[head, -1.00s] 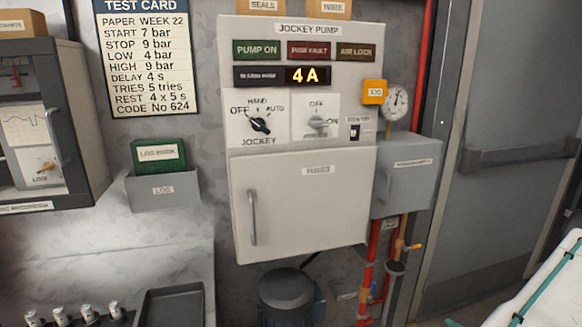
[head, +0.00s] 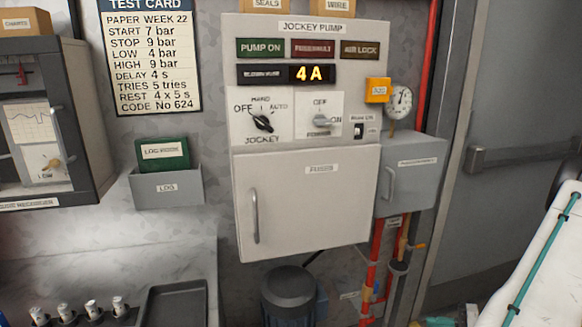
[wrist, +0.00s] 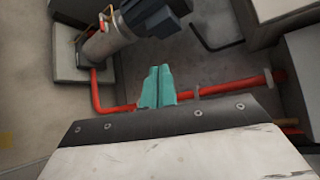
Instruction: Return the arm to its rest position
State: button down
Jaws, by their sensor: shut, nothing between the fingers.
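My gripper (wrist: 157,72) shows in the wrist view as two teal fingers pressed together. Nothing is between them, and they point out over the floor and a red pipe. In the head view my white arm with a teal line (head: 540,262) shows at the lower right, clear of the jockey pump panel (head: 305,200).
A grey box (head: 410,175) and a gauge (head: 399,101) are right of the panel. Red pipes (head: 372,275) and a motor (head: 288,290) are below. A grey door (head: 515,190) is behind my arm. In the wrist view a pump (wrist: 110,45) and a red pipe (wrist: 235,85) lie beyond the fingers.

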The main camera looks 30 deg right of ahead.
jog(key=w+a+r+n+g, duration=0.25)
jog(key=a+r+g, duration=0.35)
jog(key=a+r, duration=0.45)
jog(key=w+a+r+n+g, duration=0.1)
jog(key=a+r+n+g, duration=0.2)
jog(key=a+r+g, duration=0.7)
jog(key=s+a+r+n+t+h, duration=0.2)
jog(key=s+a+r+n+h, duration=0.1)
jog(key=a+r, duration=0.5)
jog(key=s+a+r+n+t+h, duration=0.3)
jog(key=a+r+n+h, duration=0.2)
jog(key=a+r, duration=0.3)
jog(key=shift+s+a+r+n, duration=0.2)
jog(key=shift+s+a+n, duration=0.1)
jog(key=shift+a+n, duration=0.35)
jog(key=shift+d, duration=0.1)
